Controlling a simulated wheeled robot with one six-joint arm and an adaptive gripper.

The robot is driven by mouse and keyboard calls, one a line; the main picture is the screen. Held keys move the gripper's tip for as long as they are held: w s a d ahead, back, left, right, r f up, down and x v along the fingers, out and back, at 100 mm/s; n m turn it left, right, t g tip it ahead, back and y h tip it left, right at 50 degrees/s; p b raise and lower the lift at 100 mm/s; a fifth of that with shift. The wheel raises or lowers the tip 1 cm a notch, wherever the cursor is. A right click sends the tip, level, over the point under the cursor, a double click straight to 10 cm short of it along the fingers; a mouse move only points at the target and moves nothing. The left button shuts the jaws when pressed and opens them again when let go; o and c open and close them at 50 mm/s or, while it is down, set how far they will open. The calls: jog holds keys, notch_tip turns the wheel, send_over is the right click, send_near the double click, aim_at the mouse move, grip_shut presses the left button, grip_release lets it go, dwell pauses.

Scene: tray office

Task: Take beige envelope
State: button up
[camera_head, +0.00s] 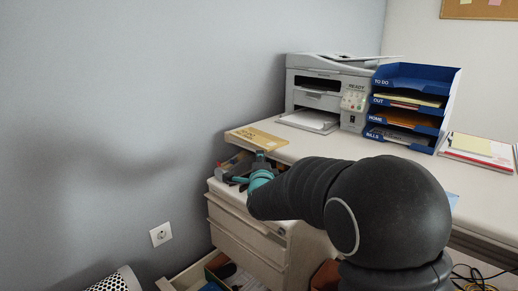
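A flat beige-yellow envelope (256,137) lies on the desk at its left end, in front of the printer. My dark arm reaches in from the lower right to the left end of the desk. My gripper (247,169), beyond a teal ring, is at the top of the drawer unit, below and in front of the envelope in the picture. It is small and partly hidden by my wrist, so I cannot tell whether the fingers are open or shut. No gap between gripper and envelope can be measured from this view.
A grey printer (328,83) and a blue tray stack (419,73) with labelled shelves holding papers stand on the desk (330,146). Papers (480,150) lie at the right. The drawer unit (245,228) has an open lower drawer. A wall socket (161,234) and cables (478,279) also show.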

aim_at(259, 147)
jog(key=w+a+p, duration=0.1)
jog(key=w, duration=0.7)
jog(key=shift+w+p, duration=0.25)
jog(key=shift+p, duration=0.15)
grip_shut()
jog(key=shift+r+p, duration=0.3)
jog(key=shift+r, duration=1)
